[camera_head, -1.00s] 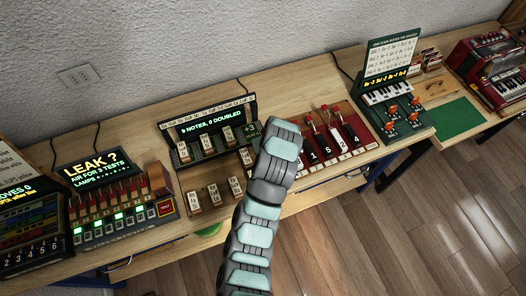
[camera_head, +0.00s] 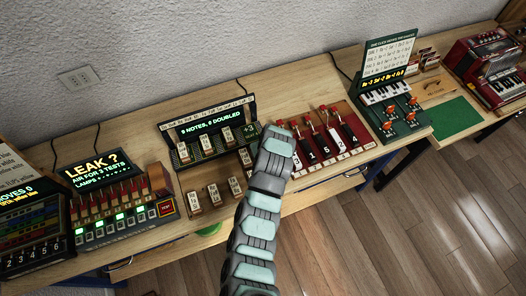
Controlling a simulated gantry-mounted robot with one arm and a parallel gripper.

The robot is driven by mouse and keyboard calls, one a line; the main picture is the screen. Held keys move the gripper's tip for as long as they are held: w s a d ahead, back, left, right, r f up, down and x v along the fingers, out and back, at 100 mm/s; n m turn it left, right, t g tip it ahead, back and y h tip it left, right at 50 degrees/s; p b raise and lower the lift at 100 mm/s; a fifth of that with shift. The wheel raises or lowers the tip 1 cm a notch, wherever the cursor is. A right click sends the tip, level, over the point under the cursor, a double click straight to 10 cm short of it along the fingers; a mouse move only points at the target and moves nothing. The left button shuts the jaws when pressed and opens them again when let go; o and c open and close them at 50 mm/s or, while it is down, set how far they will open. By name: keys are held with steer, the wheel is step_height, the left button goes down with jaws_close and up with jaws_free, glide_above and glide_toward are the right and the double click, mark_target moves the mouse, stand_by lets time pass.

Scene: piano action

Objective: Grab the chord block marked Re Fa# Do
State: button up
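My arm reaches up from the bottom centre, and its upper end covers the right side of the chord block station. My gripper is not visible; the arm hides it. The dark station (camera_head: 208,126) has a lit sign reading "9 NOTES, 0 DOUBLED". Several upright wooden chord blocks with white labels stand in its rack, such as one block (camera_head: 206,145). More blocks stand on the table in front, including the left one (camera_head: 192,200), the middle one (camera_head: 214,194) and the right one (camera_head: 235,186). The labels are too small to tell which block reads Re Fa# Do.
Left is a switch panel (camera_head: 118,205) with a "LEAK ?" screen. Right of my arm is a red board (camera_head: 345,137) with levers and numbers, then a green keyboard device (camera_head: 388,100). A green mat (camera_head: 455,116) and a red accordion-like box (camera_head: 492,68) lie farther right.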

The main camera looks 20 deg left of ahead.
jaws_close()
stand_by(0.4)
steer(key=shift+r, duration=0.1)
